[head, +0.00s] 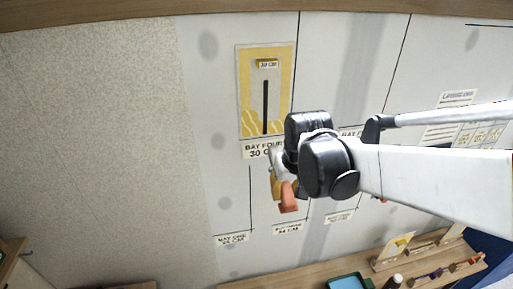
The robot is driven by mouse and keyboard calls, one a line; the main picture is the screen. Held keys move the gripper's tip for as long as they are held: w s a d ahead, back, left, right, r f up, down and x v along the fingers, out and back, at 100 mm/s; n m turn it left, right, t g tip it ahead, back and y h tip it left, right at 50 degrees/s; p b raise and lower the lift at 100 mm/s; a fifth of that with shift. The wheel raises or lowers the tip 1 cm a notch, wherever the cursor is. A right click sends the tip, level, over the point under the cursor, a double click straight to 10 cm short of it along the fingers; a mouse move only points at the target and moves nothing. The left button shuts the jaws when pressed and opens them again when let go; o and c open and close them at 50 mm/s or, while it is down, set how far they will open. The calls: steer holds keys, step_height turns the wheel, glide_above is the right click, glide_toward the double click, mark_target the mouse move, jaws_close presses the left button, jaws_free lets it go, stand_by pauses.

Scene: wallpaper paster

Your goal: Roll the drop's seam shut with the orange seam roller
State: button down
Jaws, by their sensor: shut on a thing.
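The drop (284,83) is a yellow-patterned strip on the grey wall. It carries a dark vertical line down its middle and a small 30 CM tag near its top. The BAY FOUR label sits just below it, partly covered by my arm. My gripper (280,184) is below and slightly right of the drop, mostly hidden behind my black wrist. It is shut on the orange seam roller (288,199), whose orange part sticks out below the wrist. The roller appears apart from the drop; its contact with the wall cannot be told.
My white arm crosses from the right and covers part of the wall. A wooden bench (300,281) runs along the bottom right with a teal tray (349,282), a dark bottle (393,282) and a rack of tools (428,272). The beige wall at left is clear.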

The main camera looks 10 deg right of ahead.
mark_target(278, 147)
steer(key=w+b, duration=0.1)
steer(key=w, duration=0.4)
steer(key=shift+f, duration=0.1)
steer(key=shift+w+b, duration=0.4)
steer(key=shift+w, duration=0.3)
steer(key=shift+w, duration=1.35)
stand_by(2.2)
steer(key=shift+r, duration=0.2)
stand_by(0.5)
steer(key=shift+s+r, duration=0.1)
steer(key=shift+r, duration=0.15)
steer(key=shift+r, duration=3.65)
